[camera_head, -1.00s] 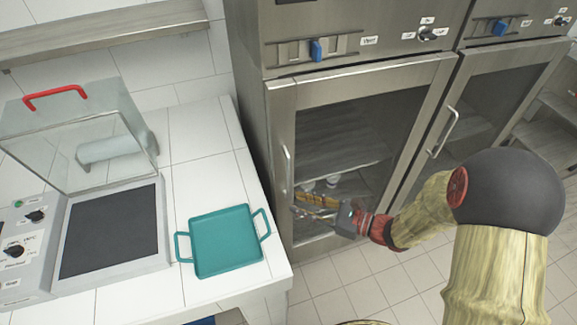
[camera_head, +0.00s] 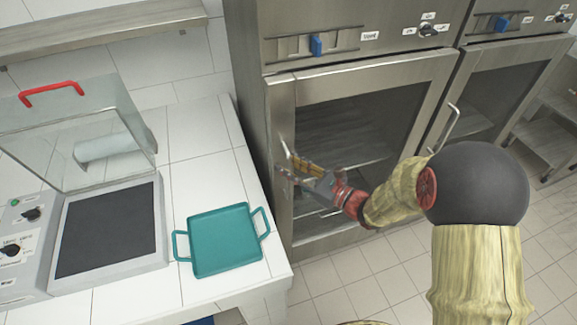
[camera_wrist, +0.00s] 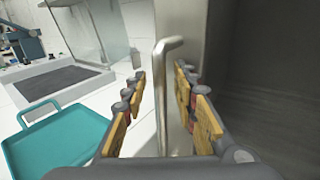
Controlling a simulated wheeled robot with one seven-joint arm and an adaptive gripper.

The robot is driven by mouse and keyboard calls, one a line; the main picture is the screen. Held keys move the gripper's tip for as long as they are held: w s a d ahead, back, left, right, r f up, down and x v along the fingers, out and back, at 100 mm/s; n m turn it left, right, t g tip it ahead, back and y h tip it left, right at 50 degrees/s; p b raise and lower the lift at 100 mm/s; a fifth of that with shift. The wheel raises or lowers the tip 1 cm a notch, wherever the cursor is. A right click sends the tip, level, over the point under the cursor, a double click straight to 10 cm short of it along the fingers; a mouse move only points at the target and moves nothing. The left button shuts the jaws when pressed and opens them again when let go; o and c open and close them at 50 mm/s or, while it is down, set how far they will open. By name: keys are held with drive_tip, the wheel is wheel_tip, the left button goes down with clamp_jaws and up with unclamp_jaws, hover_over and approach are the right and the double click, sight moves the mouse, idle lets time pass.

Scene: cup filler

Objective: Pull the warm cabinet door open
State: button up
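The warm cabinet door (camera_head: 420,92) is a steel-framed glass door under a control panel, and it looks shut. Its vertical bar handle (camera_wrist: 163,110) is on the door's left side. In the wrist view the handle stands between the two fingers of my gripper (camera_wrist: 160,76), with a gap visible on both sides. The fingers are open and not closed on it. In the head view my gripper (camera_head: 288,164) is at the door's left edge and covers much of the handle. The lower part of the glass is partly hidden by my arm.
A white tiled counter (camera_head: 190,140) stands left of the cabinet. It holds a teal tray (camera_head: 222,243) near the cabinet side and a press-like appliance (camera_head: 110,230) with a raised clear lid. A second cabinet door (camera_head: 500,85) is to the right. The floor (camera_head: 400,280) in front looks clear.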

drive_tip(key=shift+c, duration=1.3)
drive_tip(key=c, duration=0.4)
clamp_jaws()
